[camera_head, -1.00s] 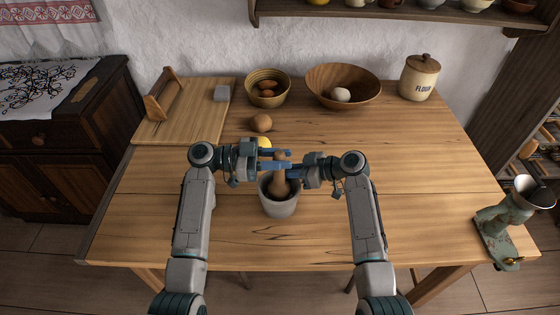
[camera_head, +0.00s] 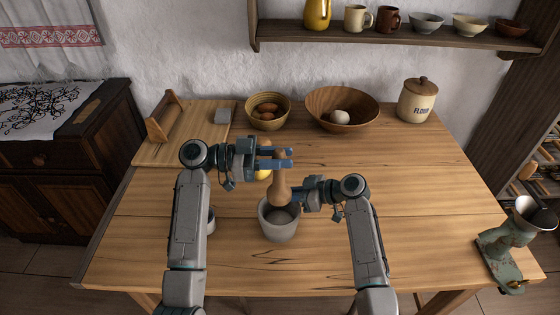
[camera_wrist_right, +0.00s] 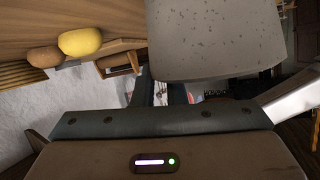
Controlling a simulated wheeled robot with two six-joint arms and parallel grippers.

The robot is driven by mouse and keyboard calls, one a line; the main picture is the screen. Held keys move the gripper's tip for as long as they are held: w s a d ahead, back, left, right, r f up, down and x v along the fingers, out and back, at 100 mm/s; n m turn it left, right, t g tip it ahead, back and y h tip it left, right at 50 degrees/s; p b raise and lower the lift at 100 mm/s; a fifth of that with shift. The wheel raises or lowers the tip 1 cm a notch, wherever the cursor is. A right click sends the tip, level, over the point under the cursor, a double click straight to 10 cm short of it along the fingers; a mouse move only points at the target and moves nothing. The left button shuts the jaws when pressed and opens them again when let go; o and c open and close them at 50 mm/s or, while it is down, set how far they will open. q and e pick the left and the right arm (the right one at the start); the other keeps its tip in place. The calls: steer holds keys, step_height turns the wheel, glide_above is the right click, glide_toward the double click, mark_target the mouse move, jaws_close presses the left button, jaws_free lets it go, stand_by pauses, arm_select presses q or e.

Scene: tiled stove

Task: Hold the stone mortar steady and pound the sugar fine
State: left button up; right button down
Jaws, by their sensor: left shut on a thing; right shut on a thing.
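The grey stone mortar (camera_head: 280,230) stands upright on the wooden table. My right gripper (camera_head: 300,196) is shut on its right rim. In the right wrist view the mortar's speckled wall (camera_wrist_right: 215,40) fills the upper right, close to my jaws. My left gripper (camera_head: 276,159) is shut on the upper shaft of the wooden pestle (camera_head: 279,191), above the mortar. The pestle is near upright, its thick lower end at the mortar's mouth. I cannot make out the sugar; the mortar's inside is dark and partly covered by the pestle.
A lemon (camera_head: 262,174) lies behind the pestle. A pale vessel (camera_head: 211,222) is mostly hidden by my left arm. A bowl of eggs (camera_head: 259,122), a wooden bowl (camera_head: 362,122) and a flour jar (camera_head: 417,104) stand behind. A green metal grinder (camera_head: 503,245) is at right. The table's right half is mostly clear.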

steer(key=shift+f, duration=0.1)
arm_select(q)
steer(key=shift+a, duration=0.1)
arm_select(e)
steer(key=c, duration=1.4)
jaws_free()
steer(key=shift+a, duration=0.1)
